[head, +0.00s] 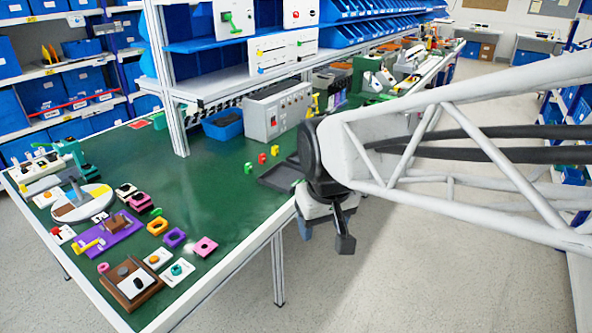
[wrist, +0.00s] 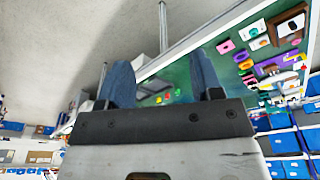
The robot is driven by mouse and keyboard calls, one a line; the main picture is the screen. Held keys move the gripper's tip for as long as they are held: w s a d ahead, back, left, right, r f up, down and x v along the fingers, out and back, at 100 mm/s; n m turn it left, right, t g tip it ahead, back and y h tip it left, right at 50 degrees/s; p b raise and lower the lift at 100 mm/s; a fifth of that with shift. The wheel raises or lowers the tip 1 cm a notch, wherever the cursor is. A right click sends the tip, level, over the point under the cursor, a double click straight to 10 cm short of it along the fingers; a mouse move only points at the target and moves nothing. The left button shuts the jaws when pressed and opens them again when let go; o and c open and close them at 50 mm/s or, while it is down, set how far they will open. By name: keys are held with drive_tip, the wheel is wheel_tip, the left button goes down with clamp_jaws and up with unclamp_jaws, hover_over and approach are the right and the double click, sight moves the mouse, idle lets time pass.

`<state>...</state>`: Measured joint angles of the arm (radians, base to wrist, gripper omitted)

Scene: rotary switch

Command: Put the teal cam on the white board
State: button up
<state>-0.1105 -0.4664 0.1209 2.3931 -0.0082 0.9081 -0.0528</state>
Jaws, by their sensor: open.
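A small teal piece (head: 177,269), which looks like the teal cam, sits on a small white square plate (head: 188,265) near the front edge of the green table in the head view. I cannot tell whether this plate is the white board; other white plates lie nearby. My gripper (wrist: 161,68) shows two blue fingers, apart and with nothing between them, in the wrist view. In the head view my gripper (head: 306,228) hangs beyond the table's right edge, far from the teal piece and partly hidden by my own arm.
The green table (head: 222,190) has clear room in its middle. A brown tray (head: 130,284), a purple board (head: 108,236), pink and purple rings and a round white plate (head: 82,203) crowd its near left end. A grey control box (head: 278,110) and a metal post stand farther back.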

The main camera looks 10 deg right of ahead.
drive_tip(key=s+d+m, duration=0.2)
drive_tip(key=s+d, duration=0.2)
drive_tip(key=s, duration=0.5)
drive_tip(key=shift+d+f, duration=0.2)
drive_tip(key=shift+d, duration=0.1)
idle(0.9)
